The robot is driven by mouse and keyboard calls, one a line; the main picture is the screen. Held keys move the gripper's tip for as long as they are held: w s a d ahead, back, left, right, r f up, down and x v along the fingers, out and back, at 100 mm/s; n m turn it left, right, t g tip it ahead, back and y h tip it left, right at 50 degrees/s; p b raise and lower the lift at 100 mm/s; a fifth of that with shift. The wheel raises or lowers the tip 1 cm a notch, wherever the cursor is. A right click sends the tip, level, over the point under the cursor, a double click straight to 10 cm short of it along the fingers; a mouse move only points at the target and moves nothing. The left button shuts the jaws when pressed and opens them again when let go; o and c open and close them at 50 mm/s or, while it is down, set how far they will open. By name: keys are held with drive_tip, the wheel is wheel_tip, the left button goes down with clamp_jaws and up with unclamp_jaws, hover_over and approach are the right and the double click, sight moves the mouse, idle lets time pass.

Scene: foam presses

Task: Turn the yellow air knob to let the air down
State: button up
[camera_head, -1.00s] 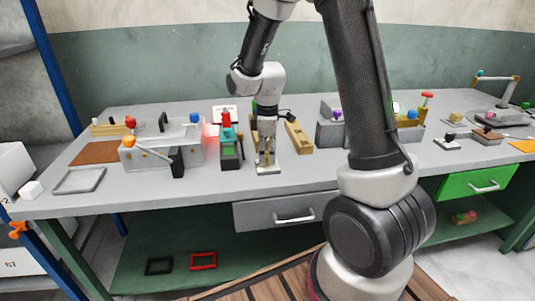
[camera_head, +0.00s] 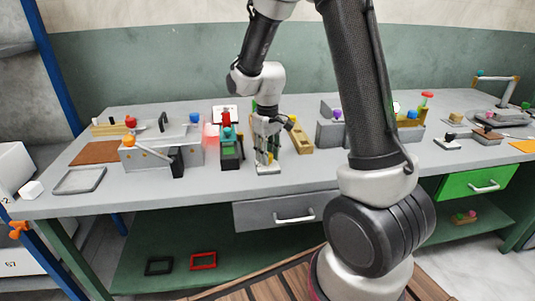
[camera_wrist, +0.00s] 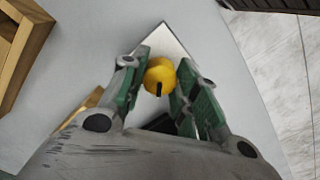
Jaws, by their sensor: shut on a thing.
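The yellow air knob (camera_wrist: 160,72) shows in the wrist view as a round yellow cap with a black mark pointing toward the bottom of the picture. My gripper (camera_wrist: 162,84) has its two green finger pads on either side of the knob and is shut on it. In the head view my gripper (camera_head: 266,142) points down over a small stand with a pale base (camera_head: 268,169) on the grey bench. The knob is mostly hidden there by the fingers.
A wooden tray (camera_head: 300,138) lies close to the right. A grey press box (camera_head: 150,153) is farther left. The bench front is clear.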

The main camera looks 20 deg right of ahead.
drive_tip(key=m, duration=0.4)
drive_tip(key=shift+m, duration=2.3)
drive_tip(key=o, duration=1)
wheel_tip(320, 180, up, 12)
drive_tip(key=shift+r, duration=0.1)
